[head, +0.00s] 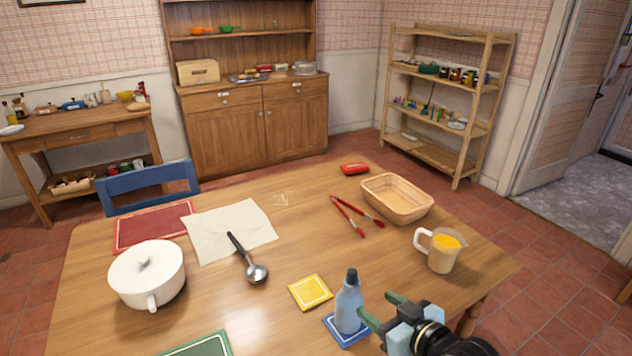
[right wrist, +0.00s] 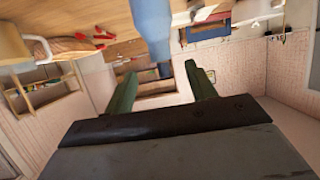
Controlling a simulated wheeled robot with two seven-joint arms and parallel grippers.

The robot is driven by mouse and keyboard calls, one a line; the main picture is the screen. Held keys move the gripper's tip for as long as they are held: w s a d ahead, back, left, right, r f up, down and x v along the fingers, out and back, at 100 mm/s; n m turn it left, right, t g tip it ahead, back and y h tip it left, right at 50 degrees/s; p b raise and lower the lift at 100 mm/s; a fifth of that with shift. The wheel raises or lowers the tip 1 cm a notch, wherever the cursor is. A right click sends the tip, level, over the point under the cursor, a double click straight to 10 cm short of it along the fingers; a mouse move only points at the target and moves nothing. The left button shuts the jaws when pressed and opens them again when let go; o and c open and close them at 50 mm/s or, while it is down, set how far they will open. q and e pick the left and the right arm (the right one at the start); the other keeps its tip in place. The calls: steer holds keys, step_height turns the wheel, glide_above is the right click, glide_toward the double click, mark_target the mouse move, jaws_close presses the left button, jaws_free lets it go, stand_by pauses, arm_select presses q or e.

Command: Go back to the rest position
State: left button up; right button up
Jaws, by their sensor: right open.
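My right gripper (head: 380,308) is open at the lower right of the head view, with green fingers pointing toward a light-blue bottle (head: 348,308). The bottle has a dark cap and stands upright on a blue coaster (head: 350,337). One fingertip is close to the bottle's right side; I cannot tell if they touch. In the right wrist view the open fingers (right wrist: 160,72) are empty, and the blue bottle (right wrist: 153,25) shows beyond them. My left gripper is not in view.
The wooden table (head: 300,240) also holds a white lidded pot (head: 148,272), a ladle (head: 245,260), a yellow coaster (head: 311,292), red tongs (head: 355,214), a basket (head: 397,198), a red object (head: 354,168) and a jug of orange liquid (head: 440,250). A blue chair (head: 147,186) stands behind it.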

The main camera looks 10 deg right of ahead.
steer(key=s+d+f+m+g+h, duration=0.1)
steer(key=s+f+g+h, duration=0.15)
steer(key=s, duration=0.55)
steer(key=s+d+f+m+g+h, duration=0.1)
steer(key=s+g, duration=0.3)
steer(key=s, duration=0.4)
steer(key=s+d+f+m+g+h, duration=0.1)
steer(key=s+f+g+h, duration=0.15)
steer(key=s, duration=0.55)
step_height(320, 180, down, 23)
steer(key=g, duration=0.1)
steer(key=s+d+f+g, duration=0.1)
steer(key=s+d+f, duration=0.1)
steer(key=s+f, duration=1.4)
steer(key=shift+s+d+f+n+g+y, duration=0.15)
steer(key=shift+s+d+n+g+y, duration=0.15)
steer(key=shift+n+g, duration=0.1)
